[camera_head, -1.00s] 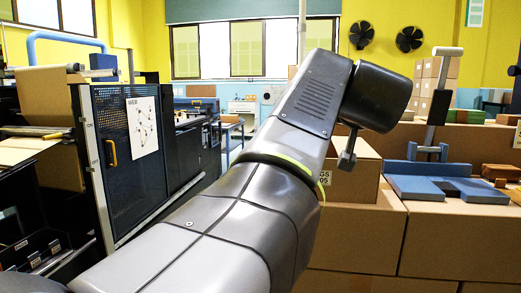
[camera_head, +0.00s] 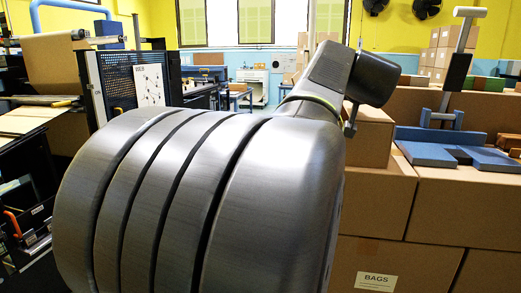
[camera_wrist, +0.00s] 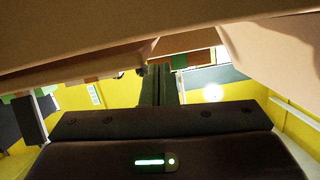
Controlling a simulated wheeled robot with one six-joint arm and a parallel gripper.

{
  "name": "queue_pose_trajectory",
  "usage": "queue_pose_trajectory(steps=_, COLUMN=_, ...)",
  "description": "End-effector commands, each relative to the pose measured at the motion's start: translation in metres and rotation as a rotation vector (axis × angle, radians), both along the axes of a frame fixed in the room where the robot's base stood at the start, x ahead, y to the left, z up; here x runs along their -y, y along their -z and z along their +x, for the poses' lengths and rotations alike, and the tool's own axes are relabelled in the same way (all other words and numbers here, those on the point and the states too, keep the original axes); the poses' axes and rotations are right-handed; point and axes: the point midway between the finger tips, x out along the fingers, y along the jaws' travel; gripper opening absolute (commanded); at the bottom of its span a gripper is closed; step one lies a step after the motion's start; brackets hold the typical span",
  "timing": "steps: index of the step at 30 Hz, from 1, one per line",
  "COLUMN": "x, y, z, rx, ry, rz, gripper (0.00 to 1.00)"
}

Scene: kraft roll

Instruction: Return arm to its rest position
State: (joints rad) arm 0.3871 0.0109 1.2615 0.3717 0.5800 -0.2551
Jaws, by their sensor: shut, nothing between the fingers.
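My arm (camera_head: 230,200) fills the middle of the head view, its wide grey links close to the camera and its dark wrist end (camera_head: 372,80) pointing up and right. In the wrist view my gripper (camera_wrist: 162,70) shows as two dark fingers side by side, shut with nothing between them. Its dark body with a green light fills the bottom of that view. The fingers cannot be made out in the head view.
Stacked cardboard boxes (camera_head: 410,205), one labelled BAGS, stand right of my arm, with a blue fixture (camera_head: 440,152) on top. A black perforated machine panel (camera_head: 115,85) stands to the left. Brown board-like surfaces (camera_wrist: 270,45) hang over the top of the wrist view.

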Motion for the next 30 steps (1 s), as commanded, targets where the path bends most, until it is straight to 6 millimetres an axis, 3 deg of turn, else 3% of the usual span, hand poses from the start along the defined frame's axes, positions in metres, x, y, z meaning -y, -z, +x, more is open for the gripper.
queue_pose_trajectory(steps=4, x=0.001, y=0.017, z=-0.002, rx=0.001, ry=0.001, rz=0.000, gripper=0.00)
queue_pose_trajectory(steps=13, x=0.002, y=0.023, z=-0.003, rx=0.001, ry=0.001, rz=0.001, gripper=0.00)
queue_pose_trajectory(steps=23, x=0.002, y=0.020, z=-0.003, rx=0.001, ry=0.001, rz=0.001, gripper=0.00)
queue_pose_trajectory(steps=30, x=0.000, y=-0.002, z=-0.001, rx=0.002, ry=0.000, rz=-0.001, gripper=0.00)
